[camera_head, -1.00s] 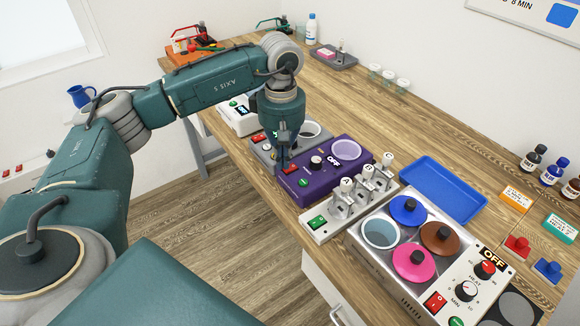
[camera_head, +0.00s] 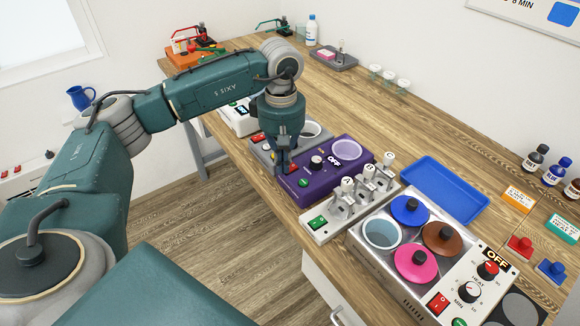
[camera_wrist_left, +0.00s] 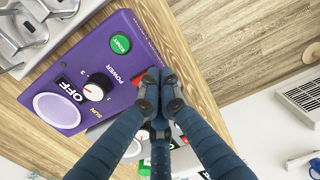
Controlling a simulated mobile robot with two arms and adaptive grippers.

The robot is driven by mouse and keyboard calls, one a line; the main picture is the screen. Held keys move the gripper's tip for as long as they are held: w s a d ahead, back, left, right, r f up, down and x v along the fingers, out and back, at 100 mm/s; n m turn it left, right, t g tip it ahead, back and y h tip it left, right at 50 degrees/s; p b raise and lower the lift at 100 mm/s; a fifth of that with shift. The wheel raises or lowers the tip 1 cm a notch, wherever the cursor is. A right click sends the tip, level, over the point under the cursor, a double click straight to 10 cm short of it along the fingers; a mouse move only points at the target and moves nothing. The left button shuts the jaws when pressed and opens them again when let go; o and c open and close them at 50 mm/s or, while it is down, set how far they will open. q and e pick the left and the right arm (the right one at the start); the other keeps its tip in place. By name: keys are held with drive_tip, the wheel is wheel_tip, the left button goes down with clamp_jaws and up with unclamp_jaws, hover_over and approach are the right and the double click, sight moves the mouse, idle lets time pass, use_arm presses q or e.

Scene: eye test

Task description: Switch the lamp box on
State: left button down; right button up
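The purple lamp box (camera_head: 337,178) stands on the bench, with a pale round pad (camera_head: 347,149), a dial (camera_head: 316,162), a green START button (camera_head: 304,183) and a display reading OFF (camera_head: 333,160). Its red power switch (camera_head: 292,168) shows only partly beside my left gripper (camera_head: 281,172). In the wrist view the fingertips of my left gripper (camera_wrist_left: 159,77) are together, with nothing seen between them. They are over the edge of the lamp box (camera_wrist_left: 122,88) near the POWER label and hide the switch. I cannot tell whether they touch it. My right gripper is not in view.
A grey box (camera_head: 263,152) stands just left of the lamp box. A white lever stand (camera_head: 325,222) is close on its right, then a pot warmer (camera_head: 358,262) with coloured lids and a blue tray (camera_head: 472,202).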

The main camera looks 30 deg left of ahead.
use_arm(q)
wheel_tip(320, 180, up, 7)
drive_tip(key=p, duration=0.4)
idle(0.5)
idle(0.4)
